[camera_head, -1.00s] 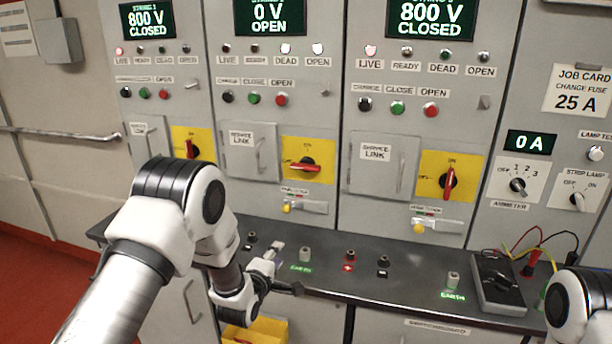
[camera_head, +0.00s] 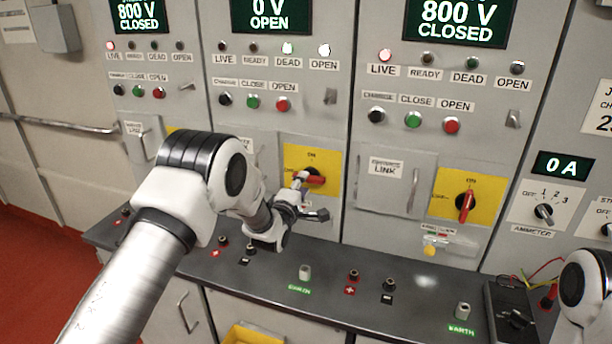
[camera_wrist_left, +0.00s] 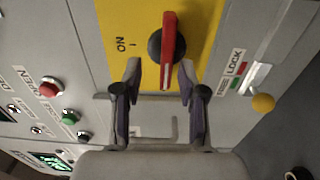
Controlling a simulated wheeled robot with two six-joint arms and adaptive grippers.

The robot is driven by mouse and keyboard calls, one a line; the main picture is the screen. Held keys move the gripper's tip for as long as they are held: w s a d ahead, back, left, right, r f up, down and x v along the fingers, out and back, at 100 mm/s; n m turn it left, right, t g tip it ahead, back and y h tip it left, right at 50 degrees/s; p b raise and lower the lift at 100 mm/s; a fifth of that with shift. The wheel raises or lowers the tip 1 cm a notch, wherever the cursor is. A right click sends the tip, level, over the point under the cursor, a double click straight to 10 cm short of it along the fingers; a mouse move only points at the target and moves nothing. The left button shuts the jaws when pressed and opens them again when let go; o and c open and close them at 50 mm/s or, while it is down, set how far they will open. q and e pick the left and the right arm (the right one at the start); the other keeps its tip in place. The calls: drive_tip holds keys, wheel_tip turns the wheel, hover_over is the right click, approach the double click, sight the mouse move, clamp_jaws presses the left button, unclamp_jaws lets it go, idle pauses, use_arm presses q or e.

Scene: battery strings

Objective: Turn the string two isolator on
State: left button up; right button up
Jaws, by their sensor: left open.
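The string two isolator is a red handle (camera_head: 313,180) on a yellow plate (camera_head: 297,157) on the middle panel, whose display reads 0 V OPEN. The handle lies sideways, with the ON mark above it. In the left wrist view the red handle (camera_wrist_left: 169,45) stands across from the ON mark at left. My left gripper (camera_wrist_left: 162,78) is open, with one fingertip on each side of the handle's near end; contact cannot be told. In the head view my left gripper (camera_head: 302,184) is in front of the isolator and partly covers it. My right gripper is out of frame.
A lock slider with a yellow knob (camera_wrist_left: 263,103) is beside the plate. The string three isolator (camera_head: 466,205) is to the right. Below is a dark bench (camera_head: 335,285) with several terminals and a meter (camera_head: 512,315). Push buttons (camera_head: 253,102) are above the isolator.

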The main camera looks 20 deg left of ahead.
sight(307, 181)
use_arm(q)
drive_tip(key=w, duration=0.2)
drive_tip(key=w+f, duration=0.1)
drive_tip(key=w, duration=0.1)
drive_tip(key=shift+w+d+f, duration=0.1)
drive_tip(key=shift+f, duration=0.05)
drive_tip(key=shift+s+r, duration=0.3)
drive_tip(key=shift+s, duration=0.1)
drive_tip(key=c, duration=0.4)
clamp_jaws()
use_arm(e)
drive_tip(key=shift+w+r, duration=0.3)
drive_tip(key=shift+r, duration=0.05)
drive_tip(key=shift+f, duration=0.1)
